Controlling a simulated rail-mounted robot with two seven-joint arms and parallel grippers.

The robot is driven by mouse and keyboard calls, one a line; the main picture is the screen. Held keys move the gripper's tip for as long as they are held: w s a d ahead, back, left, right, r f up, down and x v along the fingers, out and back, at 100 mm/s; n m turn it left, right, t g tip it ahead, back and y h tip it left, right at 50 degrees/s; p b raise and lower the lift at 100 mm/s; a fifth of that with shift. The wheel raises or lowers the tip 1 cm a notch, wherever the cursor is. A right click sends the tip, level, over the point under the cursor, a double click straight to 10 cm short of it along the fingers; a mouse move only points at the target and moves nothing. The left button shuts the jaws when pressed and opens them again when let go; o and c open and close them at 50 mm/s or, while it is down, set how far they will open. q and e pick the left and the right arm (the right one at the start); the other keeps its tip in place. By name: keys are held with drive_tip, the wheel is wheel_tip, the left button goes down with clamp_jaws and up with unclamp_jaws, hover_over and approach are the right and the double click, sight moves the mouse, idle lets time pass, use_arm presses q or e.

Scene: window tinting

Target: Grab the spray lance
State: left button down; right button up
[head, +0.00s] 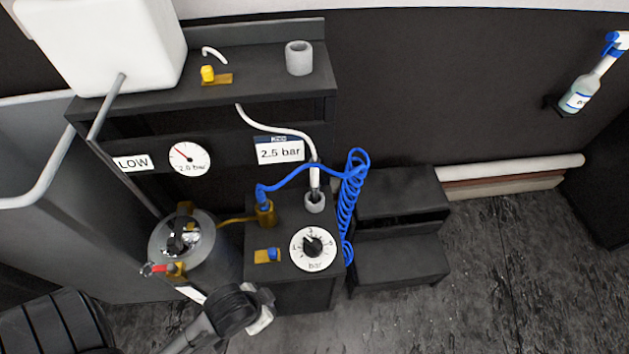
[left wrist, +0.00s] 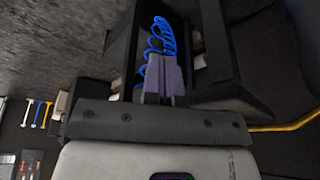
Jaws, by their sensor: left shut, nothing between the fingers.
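The spray lance (head: 315,178) stands upright in a grey cup holder on the dark regulator cabinet. Its thin white tube curves from the top up to the left, in front of the shelf unit. A coiled blue hose (head: 353,195) hangs at the cabinet's right side and arcs to a brass fitting (head: 265,212). My left gripper (left wrist: 165,78) is shut and empty. In the head view my left wrist is low, in front of the cabinet and apart from the lance; its fingertips are not clearly visible. The left wrist view shows the blue coil beyond the fingers. My right gripper is not in view.
A pressure pot (head: 190,250) with a red-handled valve stands left of the cabinet. The shelf (head: 255,88) overhangs behind. The floor at the right is clear.

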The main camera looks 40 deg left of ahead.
use_arm(q)
drive_tip(key=c, duration=0.9)
unclamp_jaws()
drive_tip(key=shift+o, duration=0.2)
